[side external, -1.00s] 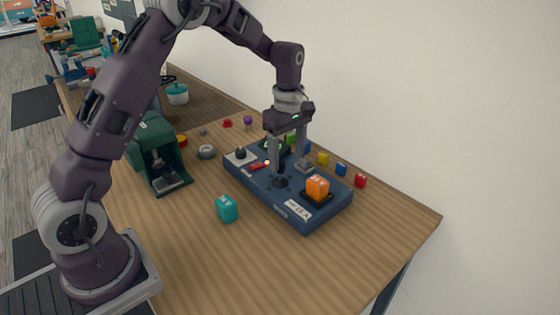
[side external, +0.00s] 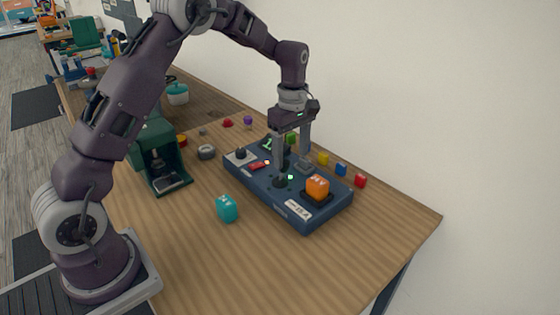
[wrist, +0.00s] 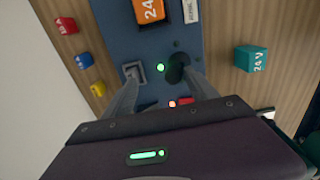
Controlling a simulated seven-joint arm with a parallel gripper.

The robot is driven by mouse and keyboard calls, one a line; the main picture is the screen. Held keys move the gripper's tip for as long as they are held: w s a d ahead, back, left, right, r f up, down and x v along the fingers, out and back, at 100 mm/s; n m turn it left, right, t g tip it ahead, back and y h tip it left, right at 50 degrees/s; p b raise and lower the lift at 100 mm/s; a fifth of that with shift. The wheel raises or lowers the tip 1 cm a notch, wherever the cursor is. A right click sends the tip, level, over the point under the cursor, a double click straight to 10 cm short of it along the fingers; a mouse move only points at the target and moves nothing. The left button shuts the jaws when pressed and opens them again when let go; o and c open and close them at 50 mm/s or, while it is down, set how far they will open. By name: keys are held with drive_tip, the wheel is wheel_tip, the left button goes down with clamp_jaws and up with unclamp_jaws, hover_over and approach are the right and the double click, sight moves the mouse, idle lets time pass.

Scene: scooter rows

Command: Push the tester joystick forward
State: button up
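The blue tester box (side external: 262,187) lies on the wooden table. Its black joystick (side external: 281,181) is in the middle of the top; in the wrist view the joystick (wrist: 177,68) is by the tip of the right finger. A green light (side external: 290,177) glows beside the joystick. My gripper (side external: 293,160) is above the tester with its fingers apart and nothing between them. One finger is close to the joystick; I cannot tell whether it touches. The wrist view also shows both fingers (wrist: 160,92) spread. An orange 24 V block (side external: 317,187) sits in the tester's black socket.
A teal 24 V block (side external: 227,208) stands on the table in front of the tester. Yellow (side external: 323,158), blue (side external: 341,169) and red (side external: 360,180) blocks line its far side near the wall. A dark green machine (side external: 158,155) stands left. The front right table is clear.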

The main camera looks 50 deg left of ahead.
idle(0.3)
drive_tip(key=shift+s, duration=1.9)
wheel_tip(320, 180, up, 7)
drive_tip(key=s+d+r+m+t, duration=0.2)
drive_tip(key=s+d+r+m, duration=0.25)
drive_tip(key=s+r, duration=0.35)
drive_tip(key=s+d+m+t, duration=0.1)
drive_tip(key=s+m, duration=0.5)
drive_tip(key=s, duration=0.4)
drive_tip(key=s+d+m+t, duration=0.2)
drive_tip(key=s+m, duration=0.5)
drive_tip(key=s, duration=0.3)
drive_tip(key=shift+d+r+t, duration=0.15)
drive_tip(key=shift+d+t, duration=0.15)
